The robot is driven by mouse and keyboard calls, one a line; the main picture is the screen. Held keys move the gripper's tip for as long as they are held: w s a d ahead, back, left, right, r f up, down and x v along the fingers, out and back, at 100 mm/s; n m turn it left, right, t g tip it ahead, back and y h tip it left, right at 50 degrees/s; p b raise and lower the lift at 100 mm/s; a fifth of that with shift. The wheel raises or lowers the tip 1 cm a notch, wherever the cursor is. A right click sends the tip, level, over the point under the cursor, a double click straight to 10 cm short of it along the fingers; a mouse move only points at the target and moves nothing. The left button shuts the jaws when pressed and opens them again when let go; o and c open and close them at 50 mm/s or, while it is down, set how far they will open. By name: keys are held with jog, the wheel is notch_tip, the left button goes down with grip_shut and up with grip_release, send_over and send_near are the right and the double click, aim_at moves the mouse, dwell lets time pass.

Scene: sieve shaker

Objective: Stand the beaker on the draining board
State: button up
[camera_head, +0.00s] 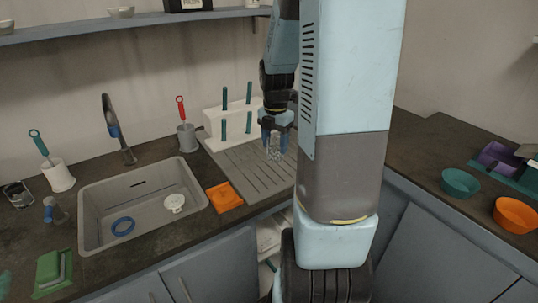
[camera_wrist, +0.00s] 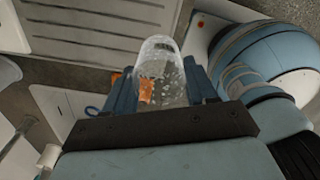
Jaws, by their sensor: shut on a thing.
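A clear glass beaker (camera_wrist: 158,66) is between the fingers of my gripper (camera_wrist: 160,95) in the wrist view, and the fingers are shut on it. In the head view my gripper (camera_head: 275,139) points down over the grey ribbed draining board (camera_head: 246,170), with the beaker (camera_head: 274,153) faintly visible between its fingers. Whether the beaker touches the board cannot be told. The draining board also shows at the top left of the wrist view (camera_wrist: 95,24).
A white rack with teal pegs (camera_head: 212,121) stands behind the board. The sink (camera_head: 100,190) is to the left, with an orange cloth (camera_head: 224,196) between. A grey cup with a red brush (camera_head: 187,138) stands behind the sink. Teal (camera_head: 461,183) and orange bowls (camera_head: 515,214) stand at right.

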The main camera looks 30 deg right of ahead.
jog(key=shift+w+d+f, duration=0.45)
jog(key=shift+w+f, duration=0.95)
jog(key=shift+w, duration=0.25)
jog(key=shift+w+d+f, duration=0.4)
jog(key=shift+w+f, duration=0.95)
jog(key=shift+w, duration=0.35)
jog(key=shift+w+d+f, duration=0.45)
jog(key=shift+w+f, duration=0.95)
jog(key=shift+w, duration=0.25)
jog(key=shift+f, duration=1.55)
jog(key=shift+f, duration=0.1)
jog(key=o, duration=1.2)
